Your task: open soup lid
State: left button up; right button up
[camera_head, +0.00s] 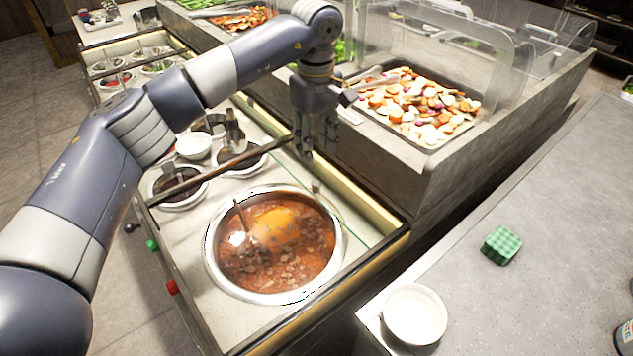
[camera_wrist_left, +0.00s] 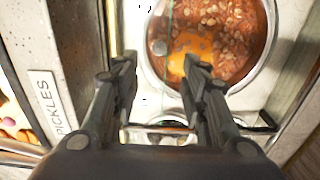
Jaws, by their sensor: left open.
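The soup well (camera_head: 272,262) is a round steel-rimmed pot of red-brown soup at the front of the counter. The soup lid looks like a clear glass panel over the well; its outline is hard to see, apart from a thin green edge. A small grey knob (camera_head: 316,186) stands beside the pot's far rim and also shows in the left wrist view (camera_wrist_left: 158,47). My left gripper (camera_head: 318,148) points down beyond the knob, apart from it. Its two fingers are spread and empty in the left wrist view (camera_wrist_left: 161,66). My right gripper is not in view.
Smaller sauce wells (camera_head: 178,190) lie behind the soup, with a dark bar (camera_head: 222,168) across. A vegetable tray (camera_head: 415,108) stands behind glass guards at the back right. A white bowl (camera_head: 414,314) and green block (camera_head: 501,246) sit on the mostly clear grey counter (camera_head: 560,200).

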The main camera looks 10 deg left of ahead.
aim_at(317, 182)
pick_arm(q)
notch_tip(317, 182, down, 10)
jog(key=shift+f+p, duration=0.25)
jog(key=shift+p, duration=0.85)
grip_shut()
jog(key=shift+d, duration=0.1)
